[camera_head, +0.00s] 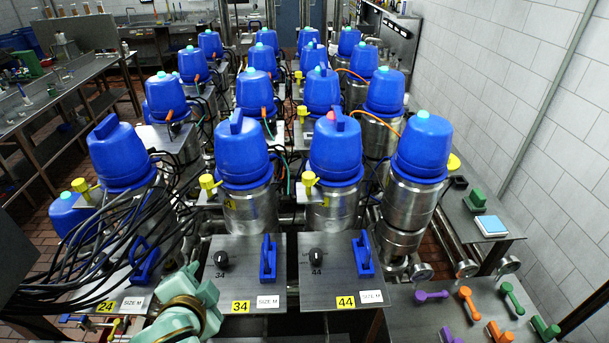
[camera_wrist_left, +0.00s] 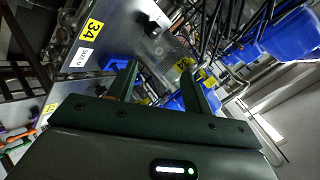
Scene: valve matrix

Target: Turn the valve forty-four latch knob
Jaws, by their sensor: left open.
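The valve 44 latch knob (camera_head: 317,254) is a small black round knob on the grey steel panel (camera_head: 335,285) with the yellow 44 label (camera_head: 345,302). A blue handle (camera_head: 363,254) stands to its right. My left arm, pale green with a gold ring, comes in at the bottom of the head view, left of panel 34. In the left wrist view my left gripper (camera_wrist_left: 158,68) is open, with two dark fingers apart and nothing clearly held between them. The panel with the 34 label (camera_wrist_left: 91,29) and its black knob (camera_wrist_left: 152,28) shows beyond. I cannot make out knob 44 surely there.
Beside panel 44 is panel 34 with its knob (camera_head: 221,259) and blue handle (camera_head: 267,257). Blue-capped valves (camera_head: 335,150) stand behind in rows. Black cables (camera_head: 100,240) hang at left. A table (camera_head: 425,310) with coloured handles is at right.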

